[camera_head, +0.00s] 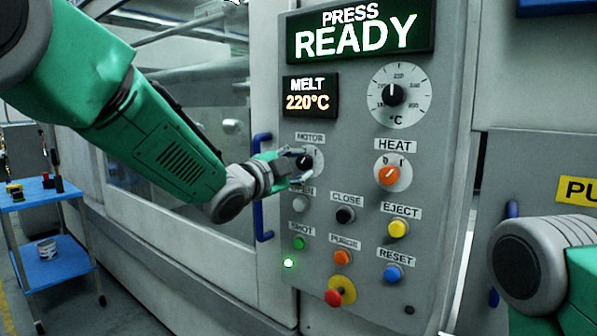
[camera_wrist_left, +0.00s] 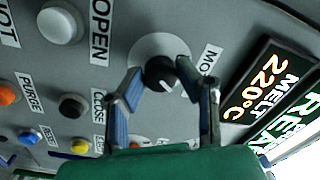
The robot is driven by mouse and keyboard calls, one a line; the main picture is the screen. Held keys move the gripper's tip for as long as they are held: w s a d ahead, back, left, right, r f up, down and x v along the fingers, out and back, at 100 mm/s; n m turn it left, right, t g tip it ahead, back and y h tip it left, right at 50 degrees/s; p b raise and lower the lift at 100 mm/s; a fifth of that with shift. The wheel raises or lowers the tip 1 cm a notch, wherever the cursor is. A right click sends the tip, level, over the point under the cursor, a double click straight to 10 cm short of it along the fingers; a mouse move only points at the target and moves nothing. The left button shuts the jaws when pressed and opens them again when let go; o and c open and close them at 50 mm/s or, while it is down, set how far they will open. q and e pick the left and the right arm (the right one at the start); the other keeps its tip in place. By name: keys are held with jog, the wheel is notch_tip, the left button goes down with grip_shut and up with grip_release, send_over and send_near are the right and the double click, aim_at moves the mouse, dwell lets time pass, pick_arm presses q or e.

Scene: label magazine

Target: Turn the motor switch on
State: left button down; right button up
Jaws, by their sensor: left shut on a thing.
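The motor switch (camera_head: 304,161) is a black round knob on a pale disc under the MOTOR label (camera_head: 310,138). My left gripper (camera_head: 297,167) reaches it from the left and partly covers it. In the left wrist view the knob (camera_wrist_left: 160,70) sits between the two fingertips (camera_wrist_left: 162,79), with a white mark on its face. The gripper is shut on the knob. My right arm shows at the right edge; its gripper is out of view.
The panel holds the orange HEAT switch (camera_head: 389,175), a temperature dial (camera_head: 393,95) and several push buttons, with a red knob (camera_head: 334,297) at the bottom. A blue handle (camera_head: 262,190) stands left of the panel. A blue cart (camera_head: 42,193) is at far left.

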pick_arm(q)
jog(key=shift+d, duration=0.15)
jog(key=c, duration=1.2)
grip_release()
jog(key=shift+s, duration=0.2)
jog(key=v, duration=1.2)
jog(key=shift+d, duration=0.1)
